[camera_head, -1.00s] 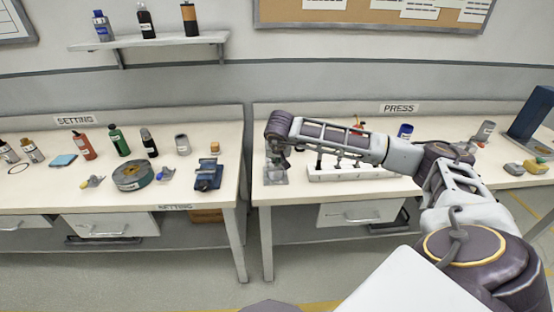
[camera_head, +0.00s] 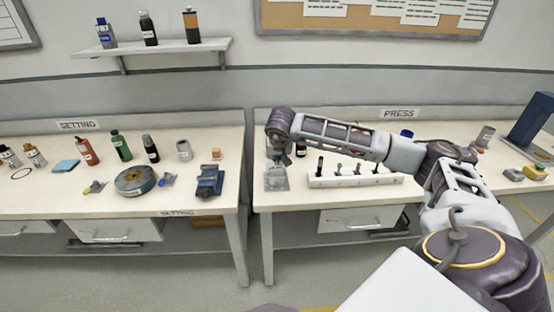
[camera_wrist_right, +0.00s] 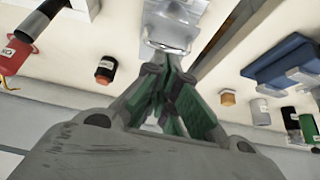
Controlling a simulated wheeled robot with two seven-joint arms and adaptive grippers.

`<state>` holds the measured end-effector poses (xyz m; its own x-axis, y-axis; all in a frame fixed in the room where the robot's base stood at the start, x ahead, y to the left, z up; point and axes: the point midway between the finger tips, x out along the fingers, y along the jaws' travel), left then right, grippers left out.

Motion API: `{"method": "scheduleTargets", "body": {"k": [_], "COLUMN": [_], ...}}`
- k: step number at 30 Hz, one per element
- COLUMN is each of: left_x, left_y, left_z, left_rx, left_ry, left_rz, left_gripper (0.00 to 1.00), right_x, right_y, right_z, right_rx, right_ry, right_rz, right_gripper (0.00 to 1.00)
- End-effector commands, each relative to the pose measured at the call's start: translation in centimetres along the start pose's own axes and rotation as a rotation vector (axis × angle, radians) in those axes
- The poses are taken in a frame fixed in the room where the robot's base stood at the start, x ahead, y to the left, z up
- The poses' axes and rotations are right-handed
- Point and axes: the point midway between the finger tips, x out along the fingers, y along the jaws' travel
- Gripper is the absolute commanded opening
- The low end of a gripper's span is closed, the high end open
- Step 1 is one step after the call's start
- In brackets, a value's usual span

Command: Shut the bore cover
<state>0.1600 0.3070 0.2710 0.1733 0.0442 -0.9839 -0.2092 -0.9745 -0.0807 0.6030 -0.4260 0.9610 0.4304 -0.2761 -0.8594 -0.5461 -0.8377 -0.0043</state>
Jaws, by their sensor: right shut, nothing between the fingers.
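A small grey metal fixture (camera_head: 277,180), which I take to hold the bore cover, sits near the left end of the press bench. In the right wrist view its shiny metal part (camera_wrist_right: 172,28) shows just beyond the fingertips. I cannot tell whether the cover is open or shut, or whether the fingers touch it. My right gripper (camera_head: 276,155) points down at the back of the fixture, its fingers small and partly hidden in the head view. In the wrist view the green-padded fingers (camera_wrist_right: 166,72) are together and hold nothing. My left gripper is not in view.
A white rack with several upright pins (camera_head: 355,179) stands right of the fixture, below my forearm. The setting bench (camera_head: 60,200) on the left carries bottles, a round tin (camera_head: 135,181) and a blue vise-like block (camera_head: 209,181). A gap separates the benches.

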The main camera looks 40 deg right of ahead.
Motion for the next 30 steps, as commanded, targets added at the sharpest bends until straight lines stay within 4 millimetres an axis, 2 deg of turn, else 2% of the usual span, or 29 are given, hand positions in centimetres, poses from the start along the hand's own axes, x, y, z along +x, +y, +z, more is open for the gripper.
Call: {"method": "scheduleTargets", "body": {"k": [1, 6, 21, 30], "left_x": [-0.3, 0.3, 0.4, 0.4], "left_y": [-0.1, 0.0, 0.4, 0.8], "left_z": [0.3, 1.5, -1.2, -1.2], "left_rx": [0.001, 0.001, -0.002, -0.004], "left_ry": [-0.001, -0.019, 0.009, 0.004], "left_rz": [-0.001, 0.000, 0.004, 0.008], "left_gripper": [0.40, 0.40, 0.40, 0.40], "right_x": [-0.5, -0.8, -2.8, -3.8], "right_y": [0.1, 0.1, 0.2, 0.2], "right_z": [-0.3, 1.4, 6.4, 8.7], "right_rx": [0.001, -0.001, -0.001, 0.000], "right_ry": [0.000, 0.000, 0.000, 0.000], "right_rz": [0.000, 0.001, 0.001, 0.001], "right_gripper": [0.00, 0.00, 0.00, 0.00]}}
